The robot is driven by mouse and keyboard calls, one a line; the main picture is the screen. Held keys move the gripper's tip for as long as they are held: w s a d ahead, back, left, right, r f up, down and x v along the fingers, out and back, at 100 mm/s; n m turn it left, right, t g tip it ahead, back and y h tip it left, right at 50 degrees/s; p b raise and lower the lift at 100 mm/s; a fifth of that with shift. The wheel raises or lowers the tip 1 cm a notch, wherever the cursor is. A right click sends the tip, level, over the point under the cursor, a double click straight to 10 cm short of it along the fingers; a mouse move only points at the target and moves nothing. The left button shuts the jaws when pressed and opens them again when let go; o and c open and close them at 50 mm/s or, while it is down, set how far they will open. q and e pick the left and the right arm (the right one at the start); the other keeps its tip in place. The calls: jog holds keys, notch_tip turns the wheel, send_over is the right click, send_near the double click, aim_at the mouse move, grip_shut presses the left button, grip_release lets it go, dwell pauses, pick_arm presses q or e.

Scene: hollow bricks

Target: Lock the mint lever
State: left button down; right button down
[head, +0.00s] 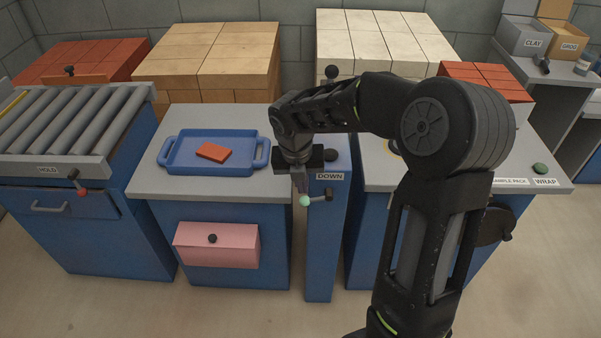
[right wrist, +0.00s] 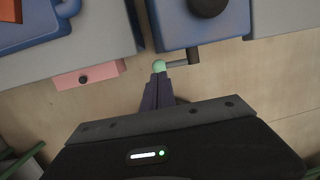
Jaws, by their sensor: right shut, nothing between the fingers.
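The mint lever (head: 305,201) has a round mint knob on a dark arm, on the front of a narrow blue post (head: 328,240) labelled DOWN. The lever arm lies about level, with the knob to the left of its pivot. It also shows in the right wrist view (right wrist: 159,66). My right gripper (head: 299,188) points down at the knob, its fingers together with nothing between them. In the right wrist view the fingertips (right wrist: 158,80) are right at the knob; whether they touch it I cannot tell. My left gripper is not in view.
A blue tray (head: 177,160) with an orange brick (head: 213,152) sits on the left counter, above a pink drawer (head: 217,245). Brick stacks stand behind. My right arm hides part of the right counter.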

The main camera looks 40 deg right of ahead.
aim_at(305, 198)
jog(key=shift+x, duration=2)
